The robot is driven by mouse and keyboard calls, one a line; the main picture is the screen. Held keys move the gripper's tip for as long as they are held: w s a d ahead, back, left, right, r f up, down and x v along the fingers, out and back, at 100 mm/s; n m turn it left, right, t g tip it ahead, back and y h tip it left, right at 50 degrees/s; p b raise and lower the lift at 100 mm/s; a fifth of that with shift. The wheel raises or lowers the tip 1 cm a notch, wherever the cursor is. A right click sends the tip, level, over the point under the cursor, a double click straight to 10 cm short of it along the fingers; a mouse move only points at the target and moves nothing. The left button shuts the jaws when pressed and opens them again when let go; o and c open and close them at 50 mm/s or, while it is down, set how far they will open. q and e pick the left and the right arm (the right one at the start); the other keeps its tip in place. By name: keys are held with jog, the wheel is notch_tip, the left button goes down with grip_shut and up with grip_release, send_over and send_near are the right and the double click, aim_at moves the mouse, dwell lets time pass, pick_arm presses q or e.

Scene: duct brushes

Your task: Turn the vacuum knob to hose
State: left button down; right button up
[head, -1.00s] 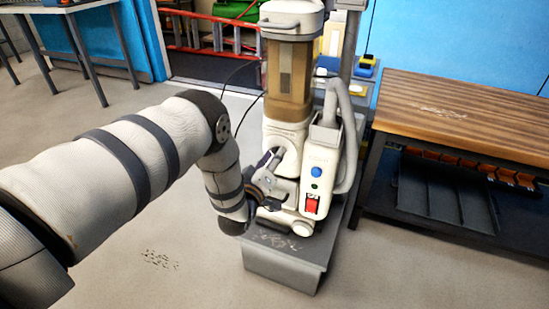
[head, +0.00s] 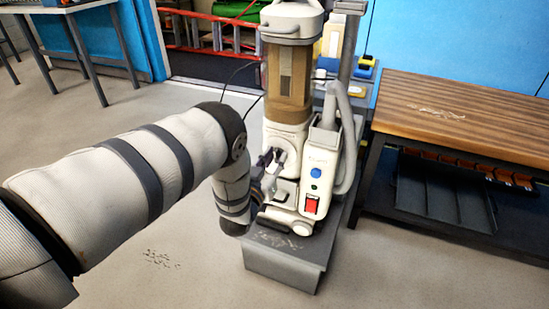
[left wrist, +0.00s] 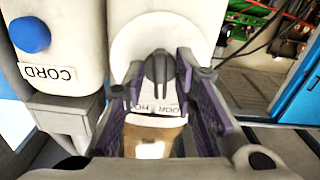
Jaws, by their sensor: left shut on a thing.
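The white upright vacuum (head: 325,165) stands on a grey platform in the head view. Its knob sits on a round white dial at the left of the body. In the left wrist view the knob (left wrist: 160,75) is a dark ridged grip on the white dial (left wrist: 150,38). My left gripper (head: 268,158) is at the dial; its purple-padded fingers (left wrist: 158,82) are on both sides of the knob, shut on it. A label by the knob is partly hidden, with letters like "HO" showing. My right gripper is not in view.
A blue button (head: 316,173) and a red switch (head: 311,205) are on the vacuum's front, close to my gripper. The hose (head: 347,140) bends down its right side. A wooden-topped bench (head: 460,115) stands to the right.

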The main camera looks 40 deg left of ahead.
pick_arm(q)
jog(key=m, duration=0.5)
jog(key=shift+m, duration=0.3)
jog(key=m, duration=0.4)
jog(key=shift+f+m, duration=0.1)
jog(key=shift+m, duration=0.2)
jog(key=c, duration=1.7)
grip_release()
jog(key=v, duration=1.2)
